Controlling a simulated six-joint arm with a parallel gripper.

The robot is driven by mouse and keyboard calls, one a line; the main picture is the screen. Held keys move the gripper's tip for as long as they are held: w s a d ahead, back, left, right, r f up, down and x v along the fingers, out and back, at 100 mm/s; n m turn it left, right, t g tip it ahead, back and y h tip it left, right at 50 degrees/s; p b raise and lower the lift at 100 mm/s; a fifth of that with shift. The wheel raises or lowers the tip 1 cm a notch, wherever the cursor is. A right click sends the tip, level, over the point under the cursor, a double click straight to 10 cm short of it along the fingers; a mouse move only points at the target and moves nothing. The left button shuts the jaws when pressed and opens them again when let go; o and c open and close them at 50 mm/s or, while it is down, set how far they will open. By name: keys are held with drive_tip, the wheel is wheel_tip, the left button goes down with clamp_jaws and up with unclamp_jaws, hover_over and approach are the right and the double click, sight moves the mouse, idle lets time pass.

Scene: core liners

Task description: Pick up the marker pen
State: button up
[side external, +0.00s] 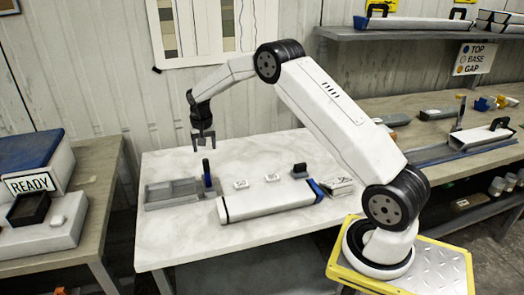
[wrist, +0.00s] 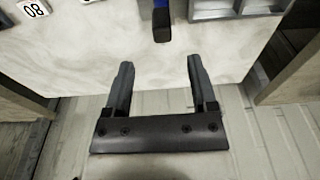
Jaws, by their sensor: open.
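The marker pen (side external: 207,176) is blue with a dark end and stands about upright on the white table, at the right end of a grey compartment tray (side external: 172,202). In the wrist view the pen (wrist: 161,22) shows at the top edge, partly cut off, its black end towards me. My gripper (side external: 204,147) is open and empty, pointing down above the pen in the side view. In the wrist view my gripper (wrist: 160,68) has its fingers apart with bare table and floor between them; the pen lies beyond the fingertips, roughly in line with the gap.
A long white liner (side external: 268,201) with black and blue ends lies right of the pen. Small white number tags (side external: 241,184), a dark-handled block (side external: 299,171) and a pale stack (side external: 340,187) are nearby. The table's back left is clear.

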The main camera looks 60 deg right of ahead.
sight(205, 159)
drive_tip(key=shift+d+f, duration=0.1)
drive_tip(key=shift+f, duration=1.2)
drive_tip(key=shift+w, duration=0.1)
drive_tip(key=shift+w+f, duration=0.2)
drive_tip(key=shift+f, duration=2.35)
clamp_jaws()
